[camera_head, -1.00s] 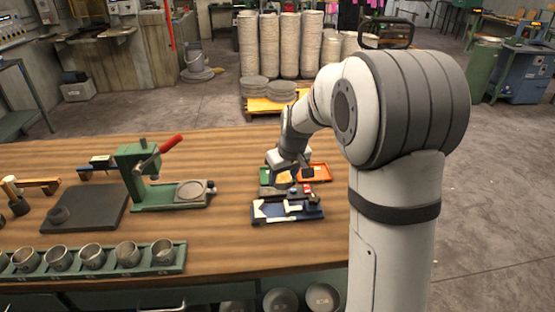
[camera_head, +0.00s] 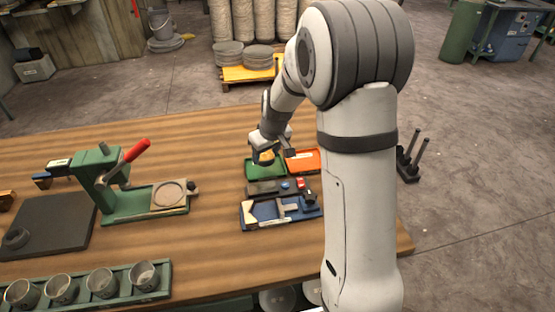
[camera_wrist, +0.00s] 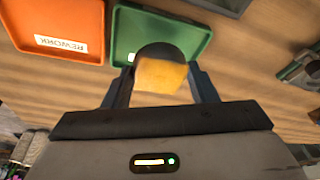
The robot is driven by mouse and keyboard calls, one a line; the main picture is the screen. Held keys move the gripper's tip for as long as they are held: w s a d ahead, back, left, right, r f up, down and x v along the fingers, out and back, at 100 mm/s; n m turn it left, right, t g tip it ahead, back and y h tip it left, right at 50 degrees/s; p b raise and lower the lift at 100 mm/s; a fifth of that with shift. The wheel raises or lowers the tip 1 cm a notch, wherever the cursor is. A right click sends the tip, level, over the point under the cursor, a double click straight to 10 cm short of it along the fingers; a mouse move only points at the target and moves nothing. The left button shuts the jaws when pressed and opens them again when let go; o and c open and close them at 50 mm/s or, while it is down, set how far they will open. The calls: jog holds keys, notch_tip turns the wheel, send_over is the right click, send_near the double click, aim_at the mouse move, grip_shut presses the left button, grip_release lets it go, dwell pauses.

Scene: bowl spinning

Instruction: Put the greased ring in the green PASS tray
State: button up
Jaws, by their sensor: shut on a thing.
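My gripper (camera_head: 265,157) is shut on a rounded piece, dark with a yellow-orange face, which looks like the greased ring (camera_wrist: 162,75). Its hole is not visible. In the wrist view it sits between my two fingers (camera_wrist: 161,88). The green tray (camera_head: 262,173), which also shows in the wrist view (camera_wrist: 190,33), lies just beyond and under the held piece. The piece looks to be over the tray's near part; I cannot tell if it touches. The tray's label is mostly hidden behind the piece.
An orange REWORK tray (camera_wrist: 55,28) stands beside the green one. A grey tray (camera_head: 262,188) and a blue tray (camera_head: 262,211) with small parts lie in front. A green press with a red handle (camera_head: 132,152) stands left.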

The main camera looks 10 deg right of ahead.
aim_at(267, 159)
jog(key=shift+s+x, duration=0.2)
jog(key=shift+x, duration=0.75)
jog(key=shift+s+x, duration=0.2)
jog(key=shift+x, duration=0.75)
jog(key=shift+d+f, duration=0.1)
jog(key=shift+f, duration=0.1)
jog(key=shift+f, duration=0.15)
jog(key=o, duration=1.2)
jog(key=shift+r, duration=0.2)
